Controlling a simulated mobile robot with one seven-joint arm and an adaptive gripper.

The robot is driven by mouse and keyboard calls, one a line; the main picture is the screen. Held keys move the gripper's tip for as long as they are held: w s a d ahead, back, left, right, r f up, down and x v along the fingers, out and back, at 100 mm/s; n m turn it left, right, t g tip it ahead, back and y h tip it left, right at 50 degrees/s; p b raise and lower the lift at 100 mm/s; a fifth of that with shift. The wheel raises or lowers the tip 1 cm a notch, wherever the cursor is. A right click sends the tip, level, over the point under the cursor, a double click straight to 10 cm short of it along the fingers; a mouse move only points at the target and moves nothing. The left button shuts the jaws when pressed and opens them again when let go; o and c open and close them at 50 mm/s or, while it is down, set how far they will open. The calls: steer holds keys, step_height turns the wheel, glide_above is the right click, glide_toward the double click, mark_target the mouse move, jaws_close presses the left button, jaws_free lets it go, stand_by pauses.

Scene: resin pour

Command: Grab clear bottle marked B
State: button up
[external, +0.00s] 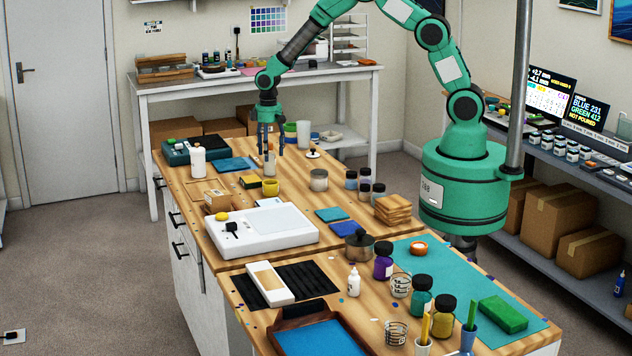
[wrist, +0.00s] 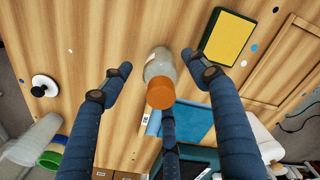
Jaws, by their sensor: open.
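A clear bottle with an orange cap (wrist: 160,92) stands on the wooden bench between my gripper's spread fingers in the wrist view. A small label shows on its side, but I cannot read a letter. In the external view the clear bottle (external: 269,166) is small and partly hidden by the fingers. My gripper (external: 268,148) points down over it, open and empty. In the wrist view my gripper (wrist: 156,75) has fingers left and right of the bottle, apart from it, and a third finger below the cap in the picture.
A yellow-and-black block (wrist: 229,38) lies right of the bottle, and a blue cloth (wrist: 190,123) lies near it. A white knobbed piece (wrist: 43,86) and a translucent cup (wrist: 30,140) are at left.

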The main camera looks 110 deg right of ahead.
mark_target(270, 162)
steer(key=shift+f+b, duration=0.4)
steer(key=shift+f, duration=2.2)
steer(key=c, duration=1.5)
steer(key=shift+r, duration=0.15)
steer(key=shift+r, duration=0.55)
steer(key=shift+s+a+r+p, duration=0.15)
steer(key=shift+r+p, duration=0.05)
steer(key=shift+r, duration=0.4)
steer(key=shift+s+a+r+p, duration=0.1)
steer(key=shift+s+r+p, duration=0.05)
steer(key=shift+r, duration=0.45)
steer(key=s+a, duration=0.3)
steer(key=s, duration=0.1)
steer(key=s+a+r, duration=0.1)
steer(key=s+a, duration=0.2)
steer(key=s, duration=0.1)
steer(key=s+a, duration=0.3)
steer(key=s, duration=0.1)
steer(key=shift+s+a+r+p, duration=0.1)
steer(key=shift+r+p, duration=0.05)
steer(key=shift+p, duration=0.25)
